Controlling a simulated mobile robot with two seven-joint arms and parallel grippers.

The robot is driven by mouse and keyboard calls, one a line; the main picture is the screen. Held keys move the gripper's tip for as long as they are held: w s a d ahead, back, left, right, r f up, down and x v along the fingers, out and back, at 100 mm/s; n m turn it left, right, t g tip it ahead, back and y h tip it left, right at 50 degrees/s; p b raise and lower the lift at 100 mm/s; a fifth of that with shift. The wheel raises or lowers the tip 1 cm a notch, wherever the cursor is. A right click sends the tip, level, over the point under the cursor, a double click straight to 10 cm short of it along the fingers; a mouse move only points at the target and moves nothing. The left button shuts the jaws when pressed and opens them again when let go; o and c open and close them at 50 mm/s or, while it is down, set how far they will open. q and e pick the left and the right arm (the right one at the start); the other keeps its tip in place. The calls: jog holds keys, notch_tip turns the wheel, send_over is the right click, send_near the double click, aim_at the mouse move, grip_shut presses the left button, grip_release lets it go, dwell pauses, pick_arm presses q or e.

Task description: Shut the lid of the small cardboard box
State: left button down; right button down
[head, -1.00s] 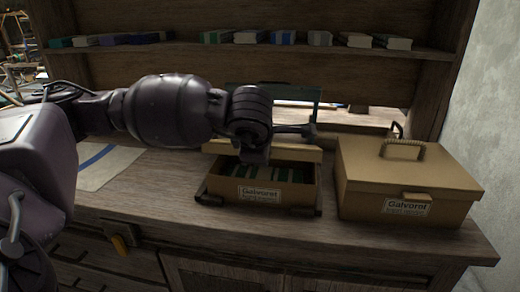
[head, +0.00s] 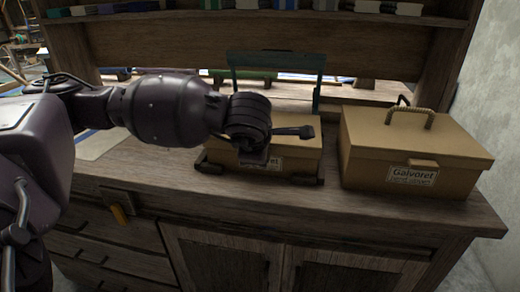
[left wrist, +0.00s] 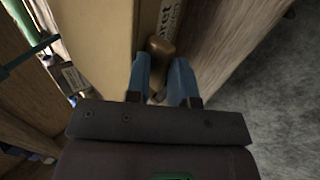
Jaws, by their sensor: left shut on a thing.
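The small cardboard box (head: 298,160) stands on the wooden bench, left of a larger box. Its tan lid (head: 295,125) now lies over it, and the contents are hidden. My arm covers its left part, so I cannot tell whether the lid is fully flush. My left gripper (head: 256,160) is at the box's front edge. In the left wrist view, its blue fingers (left wrist: 163,78) are shut on a brown tab (left wrist: 160,47) at the lid's front, beside the printed label (left wrist: 171,18). My right gripper is not in view.
A larger tan box (head: 415,150) with a rope handle and label stands close on the right. A teal upright frame (head: 276,65) is behind the small box. Dark rails (head: 303,181) run by its base. A shelf with books (head: 330,12) is above. Cabinet doors are below.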

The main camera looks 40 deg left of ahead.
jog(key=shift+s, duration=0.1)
pick_arm(q)
jog(key=c, duration=1.2)
grip_release()
jog(key=shift+o, duration=0.2)
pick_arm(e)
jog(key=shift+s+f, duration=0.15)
pick_arm(q)
jog(key=p+v, duration=0.2)
jog(key=v, duration=0.8)
jog(key=shift+s+d+r+p, duration=0.2)
jog(key=shift+r+p, duration=0.1)
jog(key=shift+p, duration=0.05)
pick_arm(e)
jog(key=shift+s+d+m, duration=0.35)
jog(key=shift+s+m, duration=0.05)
pick_arm(q)
jog(key=shift+f, duration=0.15)
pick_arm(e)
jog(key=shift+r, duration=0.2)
